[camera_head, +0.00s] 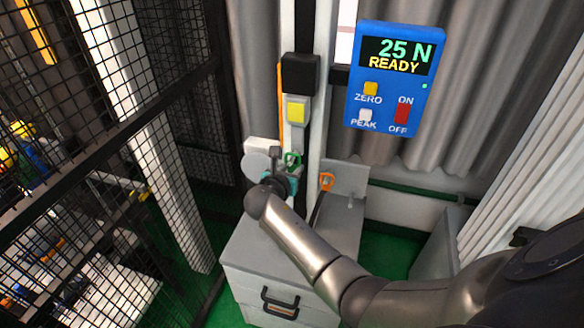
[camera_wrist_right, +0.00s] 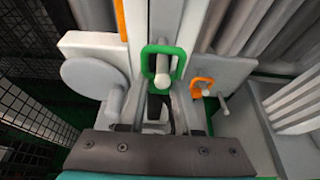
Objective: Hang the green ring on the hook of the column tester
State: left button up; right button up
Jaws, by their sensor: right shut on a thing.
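The green ring (camera_head: 293,153) is at the front of the column tester (camera_head: 302,120), below the yellow-labelled block. In the right wrist view the green ring (camera_wrist_right: 146,62) is upright, a rounded square loop with its opening facing me. The pale rounded end of the hook (camera_wrist_right: 162,81) shows within that opening. I cannot tell how far the hook passes through, or whether the ring rests on it. My right gripper (camera_head: 289,176) is shut on the lower part of the ring; its fingers (camera_wrist_right: 157,108) also show below the ring in the wrist view. My left gripper is not in view.
An orange ring (camera_head: 327,181) hangs on a grey plate (camera_head: 346,178) right of the column. A round grey disc (camera_wrist_right: 92,83) stands close on the left. A blue panel (camera_head: 390,80) reads 25 N READY. A grey drawer cabinet (camera_head: 262,270) is below; mesh fencing stands left.

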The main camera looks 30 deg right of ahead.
dwell(0.4)
jog(key=o, duration=0.7)
jog(key=p+v, duration=0.1)
jog(key=v, duration=1.4)
jog(key=s+a+f+m+g+y+b, duration=0.15)
jog(key=s+f+b, duration=0.25)
jog(key=f, duration=1)
jog(key=s+a+f+m+g+y+b, duration=0.1)
jog(key=s+f+m+y+b, duration=0.25)
jog(key=f, duration=0.95)
jog(key=s+a+f+m+g+y+b, duration=0.15)
jog(key=s+f+b, duration=0.3)
jog(key=f, duration=0.95)
jog(key=s+f+m+g+y+b, duration=0.1)
jog(key=s+f+m+b, duration=0.2)
jog(key=s+f+m, duration=0.2)
jog(key=s+f+m+g+y+b, duration=0.1)
jog(key=s+f+m+b, duration=0.2)
jog(key=s+f+m, duration=0.3)
jog(key=s+f+m+g+y+b, duration=0.1)
jog(key=s+f+m, duration=0.5)
jog(key=s+f, duration=0.7)
jog(key=shift+s+d+g+y+b, duration=0.1)
jog(key=shift+s+g+y+b, duration=0.15)
jog(key=shift+s+b, duration=0.65)
jog(key=shift+s+d+g+y+b, duration=0.1)
jog(key=shift+s+g+y+b, duration=0.15)
jog(key=shift+s, duration=1.2)
